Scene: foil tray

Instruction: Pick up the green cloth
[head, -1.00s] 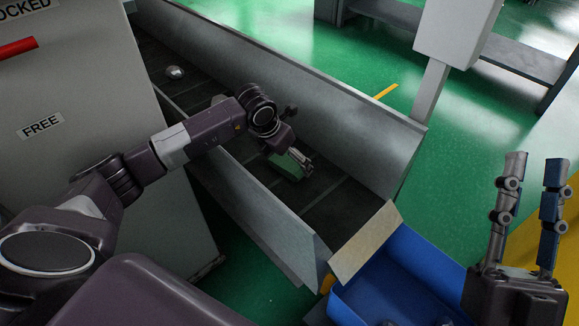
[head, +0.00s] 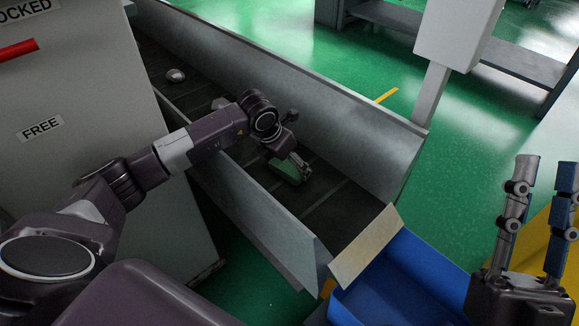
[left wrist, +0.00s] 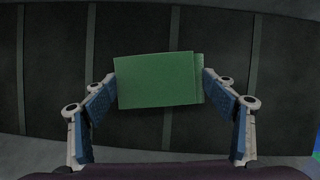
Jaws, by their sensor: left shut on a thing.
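The green cloth (head: 286,170) looks like a flat folded rectangle and lies at the dark belt inside the metal-walled conveyor. In the left wrist view the green cloth (left wrist: 155,80) sits between the two fingers, with a second layer showing at its right edge. My left gripper (head: 297,168) is shut on the cloth, its fingertips at the cloth's left and right edges in the left wrist view (left wrist: 160,84). I cannot tell whether the cloth touches the belt. My right gripper (head: 540,165) is at the right, fingers pointing up, apart and empty.
The conveyor's metal side walls (head: 340,118) stand on both sides of the belt. A shiny round object (head: 175,75) lies further up the belt. A blue bin (head: 390,295) with a tan flap (head: 365,247) stands at the conveyor's near end. A grey cabinet (head: 80,100) stands at left.

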